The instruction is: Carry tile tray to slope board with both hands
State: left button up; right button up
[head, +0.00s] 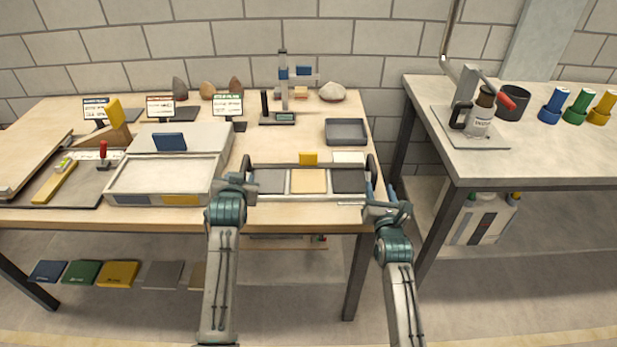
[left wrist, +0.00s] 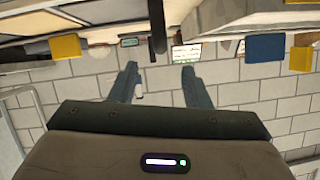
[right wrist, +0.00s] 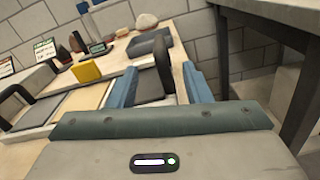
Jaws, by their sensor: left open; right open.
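The tile tray (head: 308,197) lies flat at the table's front edge, with two dark tiles, a beige tile between them and a black handle at each end. My left gripper (head: 243,185) is open at the tray's left end. In the left wrist view the black left handle (left wrist: 157,28) shows just beyond and between the fingertips. My right gripper (head: 381,193) is open at the tray's right end. In the right wrist view the black right handle (right wrist: 163,62) stands between the fingers. Which board is the slope board, I cannot tell for sure.
A white framed bed (head: 113,187) stands left of the tray, with blue and yellow blocks at its front. A wooden board (head: 22,162) lies far left. A yellow block (head: 308,158) and a grey dish (head: 346,131) are behind the tray. A second table (head: 560,165) stands right.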

aim_at(244, 165)
pick_arm(q)
jog(key=x, duration=0.9)
jog(key=shift+w+f, duration=0.25)
jog(key=shift+f, duration=0.05)
pick_arm(e)
jog(key=w, duration=0.9)
jog(key=shift+w+a+f, duration=0.1)
jog(key=shift+w+f, duration=0.1)
jog(key=shift+f, duration=0.05)
pick_arm(q)
jog(key=shift+w+f, duration=0.1)
jog(key=shift+w, duration=0.4)
pick_arm(e)
jog(key=shift+w+r, duration=0.15)
jog(key=shift+w, duration=0.45)
pick_arm(q)
jog(key=shift+w+f, duration=0.1)
jog(key=shift+w, duration=0.1)
pick_arm(e)
jog(key=shift+w, duration=0.2)
pick_arm(q)
grip_shut()
pick_arm(e)
grip_shut()
